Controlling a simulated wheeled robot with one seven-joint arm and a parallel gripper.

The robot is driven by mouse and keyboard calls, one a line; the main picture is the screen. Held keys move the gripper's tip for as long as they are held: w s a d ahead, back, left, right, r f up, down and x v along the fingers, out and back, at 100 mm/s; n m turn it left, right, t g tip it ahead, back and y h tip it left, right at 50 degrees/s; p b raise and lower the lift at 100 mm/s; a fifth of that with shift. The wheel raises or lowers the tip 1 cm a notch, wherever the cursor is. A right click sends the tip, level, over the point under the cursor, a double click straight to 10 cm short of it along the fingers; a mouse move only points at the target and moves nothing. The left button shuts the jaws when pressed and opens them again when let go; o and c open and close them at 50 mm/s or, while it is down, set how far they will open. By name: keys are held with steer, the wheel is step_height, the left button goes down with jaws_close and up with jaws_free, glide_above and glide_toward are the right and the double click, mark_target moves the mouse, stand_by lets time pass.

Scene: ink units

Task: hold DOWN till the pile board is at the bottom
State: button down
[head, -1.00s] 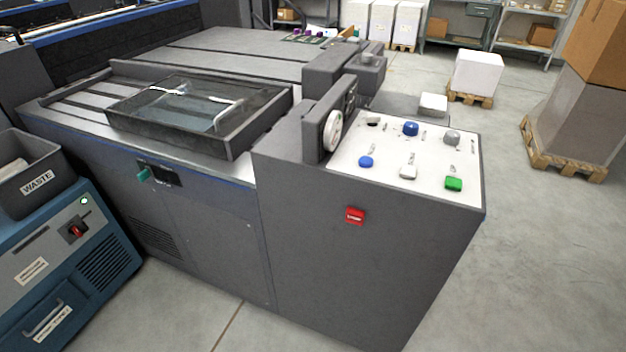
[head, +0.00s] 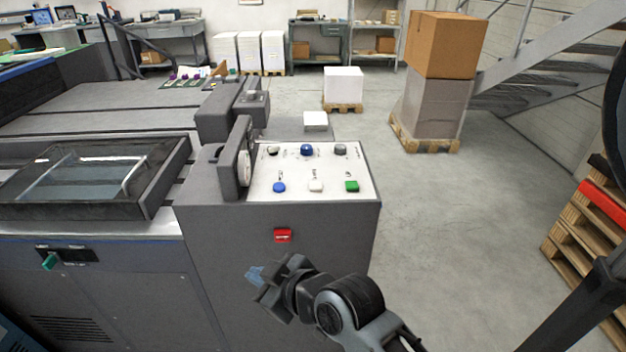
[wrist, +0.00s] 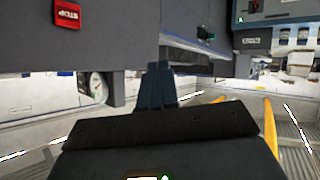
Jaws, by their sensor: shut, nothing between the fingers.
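The control panel (head: 312,170) is a white sloped face on top of a grey console. Its front row has a blue button (head: 279,187), a white button (head: 316,186) and a green button (head: 351,186). Behind them are a blue dome (head: 306,150) and a grey knob (head: 340,149). The labels are too small to read, so I cannot tell which is DOWN. I cannot make out the pile board for certain. My gripper (head: 255,274) is shut and empty, in front of the console and below the panel. Its fingers show in the wrist view (wrist: 158,85).
A red button (head: 283,235) is on the console front; in the wrist view it reads STOP (wrist: 67,14). A round dial housing (head: 240,165) stands at the panel's left edge. A glass-topped tray (head: 90,178) is left.

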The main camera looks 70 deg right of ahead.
steer(key=w+d+r+n+p, duration=0.1)
steer(key=w+d+r, duration=0.1)
steer(key=d, duration=0.3)
steer(key=w+d+r+p, duration=0.1)
steer(key=w+d+r, duration=0.1)
steer(key=d+r, duration=0.15)
step_height(320, 180, up, 9)
steer(key=n+g+p, duration=0.3)
steer(key=n, duration=0.1)
glide_above(318, 187)
steer(key=shift+f, duration=0.1)
steer(key=shift+f, duration=0.1)
steer(key=shift+f+b, duration=2.35)
steer(key=shift+f, duration=2)
steer(key=shift+f, duration=0.1)
steer(key=shift+f+b, duration=0.3)
